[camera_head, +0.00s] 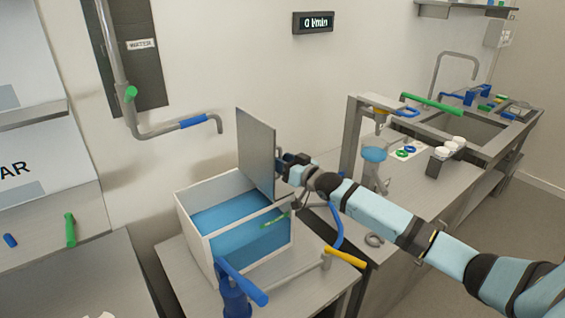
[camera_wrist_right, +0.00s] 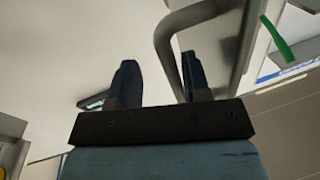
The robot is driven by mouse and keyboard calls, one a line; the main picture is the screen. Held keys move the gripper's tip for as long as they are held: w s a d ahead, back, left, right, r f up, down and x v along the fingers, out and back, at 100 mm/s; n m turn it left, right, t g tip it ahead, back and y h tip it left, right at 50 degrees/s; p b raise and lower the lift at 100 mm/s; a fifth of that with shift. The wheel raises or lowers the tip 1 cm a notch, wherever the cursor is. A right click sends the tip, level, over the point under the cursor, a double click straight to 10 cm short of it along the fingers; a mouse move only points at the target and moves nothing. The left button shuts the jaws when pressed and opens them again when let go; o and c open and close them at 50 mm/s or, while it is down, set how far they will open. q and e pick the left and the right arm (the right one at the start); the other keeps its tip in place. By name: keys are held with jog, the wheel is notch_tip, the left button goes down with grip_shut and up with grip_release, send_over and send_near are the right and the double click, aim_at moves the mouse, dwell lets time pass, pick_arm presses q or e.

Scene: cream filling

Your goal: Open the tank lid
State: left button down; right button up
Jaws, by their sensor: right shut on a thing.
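The tank (camera_head: 207,242) is an open white box with blue liquid inside, standing on a grey table. Its flat grey lid (camera_head: 256,150) stands upright above the tank's right part, leaving the liquid exposed. My right gripper (camera_head: 284,166) is at the lid's right face, shut on the lid handle. In the right wrist view the grey bent handle (camera_wrist_right: 168,48) runs between the two dark fingers, and the lid (camera_wrist_right: 222,45) shows beside them. The exact contact is partly hidden. My left gripper is not in view.
A pipe with a blue-sleeved spout (camera_head: 193,121) hangs at the wall, left of the lid. A blue lever (camera_head: 243,282) and a yellow-handled valve (camera_head: 345,257) stand at the tank's front. A counter with a sink (camera_head: 462,128) lies at right.

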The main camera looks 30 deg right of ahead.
jog(key=shift+s+d+f, duration=0.1)
jog(key=shift+s+f, duration=0.1)
jog(key=shift+s, duration=0.1)
jog(key=b+v, duration=0.1)
jog(key=v, duration=1.2)
jog(key=shift+b, duration=0.4)
jog(key=shift+s, duration=0.15)
